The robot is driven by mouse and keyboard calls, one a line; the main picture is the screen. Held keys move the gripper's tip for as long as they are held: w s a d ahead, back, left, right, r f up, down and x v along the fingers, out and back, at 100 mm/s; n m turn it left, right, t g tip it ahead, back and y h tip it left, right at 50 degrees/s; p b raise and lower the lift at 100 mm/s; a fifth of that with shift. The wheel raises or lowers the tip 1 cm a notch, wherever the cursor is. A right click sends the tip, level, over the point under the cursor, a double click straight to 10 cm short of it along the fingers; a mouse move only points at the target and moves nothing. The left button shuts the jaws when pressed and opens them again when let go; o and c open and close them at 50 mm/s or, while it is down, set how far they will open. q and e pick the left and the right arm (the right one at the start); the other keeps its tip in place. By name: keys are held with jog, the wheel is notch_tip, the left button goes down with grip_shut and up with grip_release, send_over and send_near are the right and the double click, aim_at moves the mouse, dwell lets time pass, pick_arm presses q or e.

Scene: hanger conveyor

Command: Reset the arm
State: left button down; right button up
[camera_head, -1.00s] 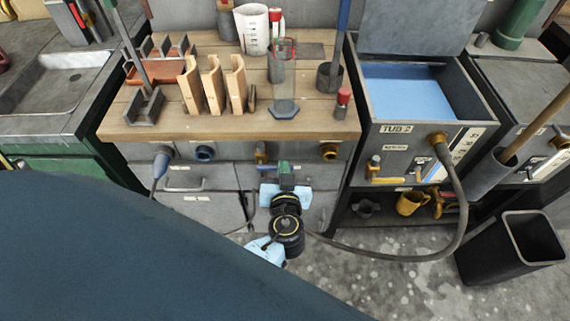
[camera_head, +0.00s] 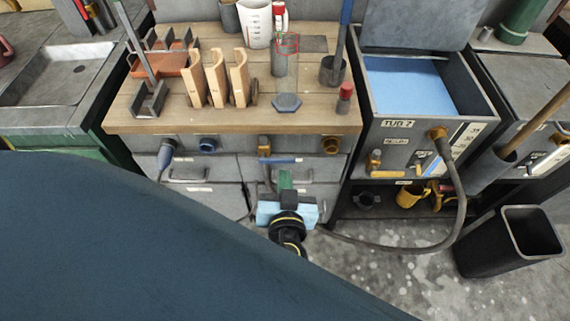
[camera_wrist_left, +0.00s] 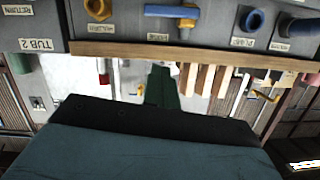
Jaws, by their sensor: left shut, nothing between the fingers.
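My left gripper (camera_head: 286,181) has green fingers, shut with nothing between them. It is in front of the grey drawers of the workbench, below the wooden top's front edge and apart from the objects on it. In the left wrist view, the shut green fingers (camera_wrist_left: 161,88) point toward the bench, which appears upside down. A large dark teal shape, likely part of my own body, hides the lower left of the head view. My right gripper is not in view.
The wooden bench top (camera_head: 215,118) holds wooden racks (camera_head: 217,81), a clear cylinder (camera_head: 286,80) and a red-capped bottle (camera_head: 345,98). To the right are a blue-filled tub (camera_head: 405,85), a hose (camera_head: 462,200) and a black bin (camera_head: 510,243).

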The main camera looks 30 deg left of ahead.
pick_arm(q)
jog(key=shift+s+d+r, duration=0.1)
jog(key=shift+s+d, duration=0.1)
jog(key=shift+s, duration=0.1)
jog(key=s+d+f+m+g+h, duration=0.1)
jog(key=s+f+m+g+h, duration=0.25)
jog(key=f, duration=0.95)
jog(key=s+d+f+m+g+h, duration=0.1)
jog(key=s+f+m+g+h, duration=0.2)
jog(key=f, duration=0.9)
jog(key=s+a+f+g, duration=0.1)
jog(key=s+a+f, duration=0.3)
jog(key=s, duration=0.3)
jog(key=s+a+f+g, duration=0.2)
jog(key=s+a+f, duration=0.2)
jog(key=s+f, duration=0.3)
jog(key=s+a+f+g+h, duration=0.1)
jog(key=s+a+f+g, duration=0.1)
jog(key=s+a+f, duration=0.2)
jog(key=s+f, duration=0.2)
jog(key=s, duration=0.2)
jog(key=shift+s+m, duration=0.35)
